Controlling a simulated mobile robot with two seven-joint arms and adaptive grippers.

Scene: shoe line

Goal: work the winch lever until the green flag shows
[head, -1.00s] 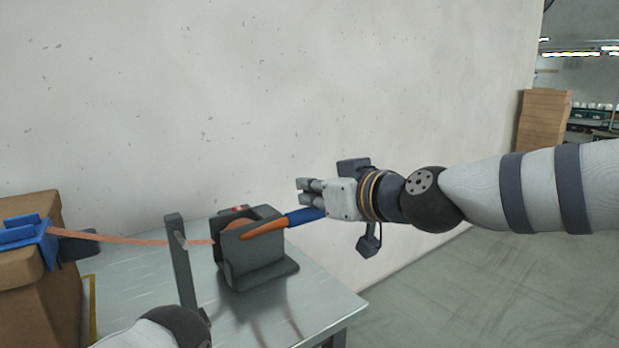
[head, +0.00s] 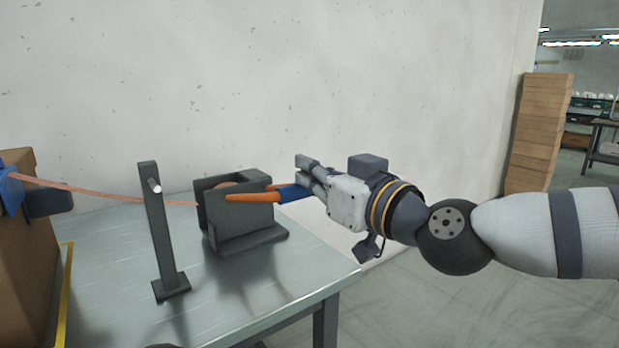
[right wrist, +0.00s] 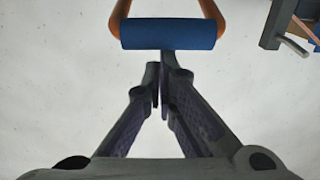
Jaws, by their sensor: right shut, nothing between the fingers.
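The winch (head: 245,232) is a dark grey housing on the metal table, with a reddish drum (head: 228,186) partly hidden inside. Its lever has orange arms (head: 250,198) reaching right to a blue grip (head: 290,192). My right gripper (head: 303,171) is at the grip's end, with its fingers pointing left. In the right wrist view the fingers are shut and empty (right wrist: 159,78), and the blue grip (right wrist: 173,34) lies just beyond their tips. Whether they touch it I cannot tell. No green flag is visible. My left gripper is out of view.
An orange strap (head: 110,190) runs left from the winch, past a dark upright post (head: 160,235), to a blue piece (head: 11,190) on a cardboard box (head: 22,260). A pale wall stands close behind. Stacked boxes (head: 540,125) are far right.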

